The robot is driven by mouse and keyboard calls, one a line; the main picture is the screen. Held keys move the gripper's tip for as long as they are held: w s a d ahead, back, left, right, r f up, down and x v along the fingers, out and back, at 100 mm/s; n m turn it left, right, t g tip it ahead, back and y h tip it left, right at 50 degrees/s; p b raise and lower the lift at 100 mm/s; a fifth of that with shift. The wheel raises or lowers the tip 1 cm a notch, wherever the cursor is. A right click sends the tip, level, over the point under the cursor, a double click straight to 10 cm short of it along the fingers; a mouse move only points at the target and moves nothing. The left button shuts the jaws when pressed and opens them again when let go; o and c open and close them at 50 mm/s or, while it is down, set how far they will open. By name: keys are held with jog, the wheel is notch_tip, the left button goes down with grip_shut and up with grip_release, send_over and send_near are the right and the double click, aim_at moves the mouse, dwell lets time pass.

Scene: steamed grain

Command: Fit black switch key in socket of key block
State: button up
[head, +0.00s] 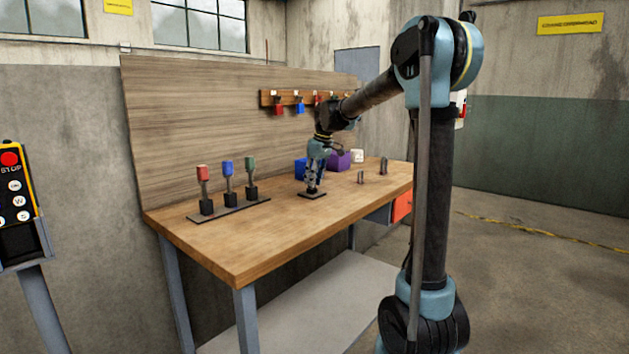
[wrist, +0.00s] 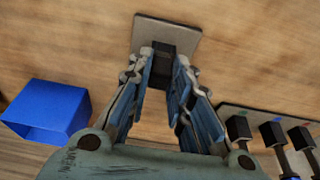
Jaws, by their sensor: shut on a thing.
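My gripper (head: 313,183) points down over the workbench, its fingertips low above a small dark base plate (head: 312,195). In the wrist view my gripper (wrist: 163,60) has its fingers on either side of a dark piece, and the jaws are shut on the black switch key, mostly hidden by the fingers. The key block (wrist: 160,70) shows as a black block on a grey plate (wrist: 185,35), straight below the fingertips. I cannot tell where key and block meet, or how deep the key sits in the socket.
A strip (head: 230,208) with red, blue and green keys standing in black blocks is to the left. A blue bin (wrist: 48,108), a purple box (head: 338,160) and two small upright pieces (head: 361,177) share the workbench (head: 280,235). A key rack (head: 287,98) hangs behind.

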dwell(0.3)
jog(key=o, duration=1)
jog(key=v, duration=1.1)
jog(key=s+d+f+m, duration=0.2)
jog(key=s+d+f, duration=0.1)
jog(key=s+d, duration=0.5)
jog(key=s+d+f+m+h, duration=0.1)
jog(key=s+d+f, duration=0.3)
jog(key=s+f, duration=0.5)
jog(key=s+d+f+m, duration=0.4)
jog(key=s+f, duration=0.4)
jog(key=s, duration=0.3)
jog(key=s+d+f+m+h, duration=0.1)
jog(key=s+d+f+m, duration=0.2)
jog(key=s+f, duration=0.6)
jog(key=shift+s+d+f+h, duration=0.15)
jog(key=shift+s+d, duration=0.2)
jog(key=shift+d, duration=0.25)
jog(key=shift+s+d+f+h, duration=0.15)
jog(key=shift+s+d, duration=0.2)
jog(key=shift+d, duration=0.25)
